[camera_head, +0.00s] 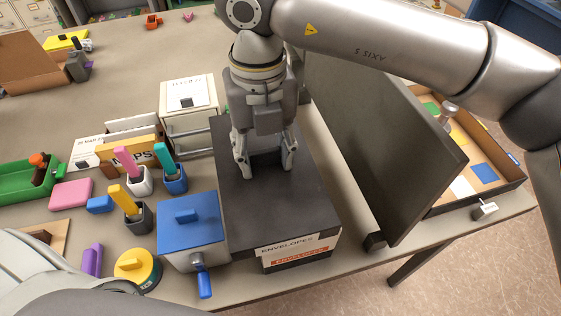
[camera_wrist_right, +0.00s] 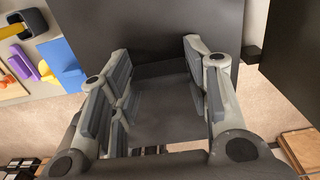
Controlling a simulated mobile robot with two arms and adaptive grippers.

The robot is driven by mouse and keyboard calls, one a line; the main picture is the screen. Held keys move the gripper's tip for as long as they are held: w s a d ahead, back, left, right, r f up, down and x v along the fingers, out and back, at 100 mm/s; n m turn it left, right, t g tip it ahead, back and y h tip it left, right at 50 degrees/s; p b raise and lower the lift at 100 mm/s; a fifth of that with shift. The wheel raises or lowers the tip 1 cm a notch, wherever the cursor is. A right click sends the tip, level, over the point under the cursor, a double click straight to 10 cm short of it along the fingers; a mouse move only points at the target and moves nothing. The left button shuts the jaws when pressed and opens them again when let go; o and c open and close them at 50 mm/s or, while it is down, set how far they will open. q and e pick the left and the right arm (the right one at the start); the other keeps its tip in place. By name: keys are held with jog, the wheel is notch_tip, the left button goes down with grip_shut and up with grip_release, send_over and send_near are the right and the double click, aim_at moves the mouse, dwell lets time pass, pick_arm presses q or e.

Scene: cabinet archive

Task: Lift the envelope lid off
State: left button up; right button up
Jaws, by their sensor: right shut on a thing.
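The envelope lid (camera_head: 285,205) is a dark grey slab with a white "ENVELOPES" label on its front edge. It lies over the envelope box (camera_head: 300,262), whose front shows a second, orange label. The lid's left front corner reaches past the box's visible front; I cannot tell whether there is a gap between them. My right gripper (camera_head: 267,170) points down at the lid's middle, shut on its dark raised handle (camera_head: 264,158). In the right wrist view the handle (camera_wrist_right: 165,100) sits between both fingers, above the dark lid (camera_wrist_right: 150,28). My left gripper is not in view.
A tall dark panel (camera_head: 385,140) stands close on the right, before a tray (camera_head: 512,180) of coloured cards. A blue-lidded box (camera_head: 190,232) is close on the left, with pen cups (camera_head: 138,180) beyond it. The far table top (camera_head: 125,75) has free room.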

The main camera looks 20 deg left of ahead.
jog(key=s+a+r+b, duration=0.2)
jog(key=s+a+r, duration=0.3)
jog(key=s, duration=0.4)
jog(key=shift+r+b, duration=0.2)
jog(key=shift+b, duration=0.2)
